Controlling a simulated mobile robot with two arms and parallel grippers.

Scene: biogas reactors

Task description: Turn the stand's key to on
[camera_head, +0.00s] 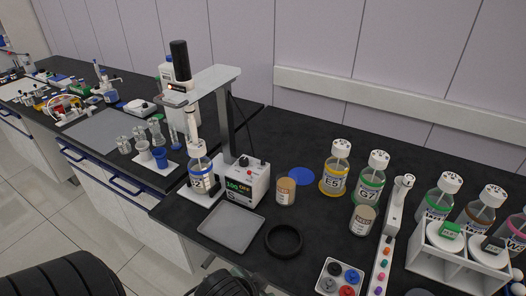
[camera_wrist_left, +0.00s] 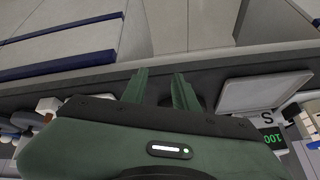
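The box's display also shows at the right of the left wrist view (camera_wrist_left: 271,138). My left gripper (camera_wrist_left: 160,76) is open and empty, its two green fingers apart near the bench edge. My right gripper is not seen.
A grey tray (camera_head: 231,229) lies in front of the box, with a black ring (camera_head: 284,241) to its right. A tan-lidded jar (camera_head: 286,191) stands close right of the box. Bottles, a white rack (camera_head: 452,262) and a pipette stand fill the right side.

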